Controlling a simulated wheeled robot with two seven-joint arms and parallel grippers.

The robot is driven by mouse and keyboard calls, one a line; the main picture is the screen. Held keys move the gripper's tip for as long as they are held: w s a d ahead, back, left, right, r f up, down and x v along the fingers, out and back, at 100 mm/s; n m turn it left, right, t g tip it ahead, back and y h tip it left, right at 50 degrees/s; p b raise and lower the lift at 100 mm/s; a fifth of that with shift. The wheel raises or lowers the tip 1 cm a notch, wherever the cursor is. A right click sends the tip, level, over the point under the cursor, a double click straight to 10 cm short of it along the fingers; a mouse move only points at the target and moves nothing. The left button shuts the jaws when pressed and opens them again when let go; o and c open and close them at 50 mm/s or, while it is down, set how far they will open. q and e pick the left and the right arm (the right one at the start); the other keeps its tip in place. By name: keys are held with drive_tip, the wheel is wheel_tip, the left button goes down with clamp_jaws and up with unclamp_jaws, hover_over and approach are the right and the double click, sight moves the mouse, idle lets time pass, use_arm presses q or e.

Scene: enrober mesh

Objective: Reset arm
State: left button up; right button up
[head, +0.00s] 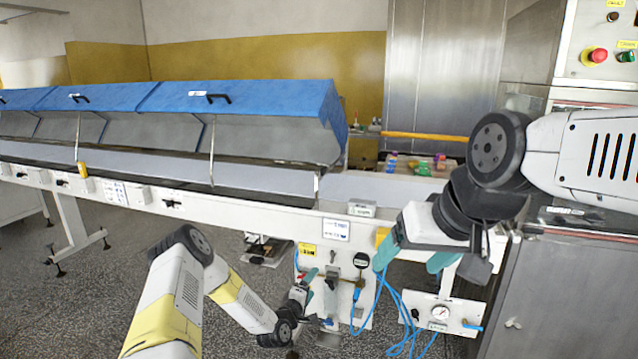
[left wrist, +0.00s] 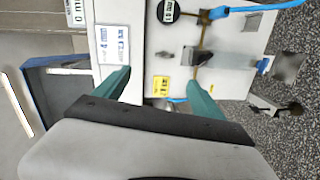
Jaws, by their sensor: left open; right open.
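My left gripper (head: 319,298) is low in front of the white control panel (head: 341,262) under the conveyor. It is open and nothing shows between its teal fingers. In the left wrist view the open left gripper (left wrist: 158,90) faces this panel, with a yellow label (left wrist: 161,86) seen between the fingers. Whether a finger touches the panel, I cannot tell. My right gripper (head: 409,262) is open and empty in front of the conveyor's right end, with its teal fingers pointing down. The right arm comes in from the right and hides part of the machine.
The long conveyor with blue hinged covers (head: 238,98) runs across the back. Small coloured items (head: 415,165) lie at its right end. Blue hoses (head: 397,318) hang near a pressure gauge (head: 440,312). A steel cabinet (head: 570,295) stands at right. Speckled floor (head: 105,285) is open at left.

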use_arm(q)
drive_tip(key=a+r+m+g+y, duration=0.15)
drive_tip(key=r+m, duration=0.25)
drive_tip(key=r, duration=0.6)
drive_tip(key=a+r+m+g, duration=0.3)
drive_tip(key=r+m, duration=0.1)
drive_tip(key=r, duration=0.6)
drive_tip(key=s+a+r+m+g+y, duration=0.1)
drive_tip(key=s+a+r+y, duration=0.15)
drive_tip(key=s+r, duration=0.55)
drive_tip(key=s+a+r+m+g+y, duration=0.1)
drive_tip(key=s+a+r, duration=0.1)
drive_tip(key=s+r, duration=0.55)
drive_tip(key=s+a+r+m+g, duration=0.15)
drive_tip(key=s+r, duration=0.25)
drive_tip(key=s, duration=0.6)
drive_tip(key=s+g, duration=0.1)
drive_tip(key=s, duration=1.5)
drive_tip(key=shift+s+a+r+m+g+h, duration=0.3)
drive_tip(key=shift+a+r+m+h, duration=0.05)
drive_tip(key=shift+a+m+h, duration=0.1)
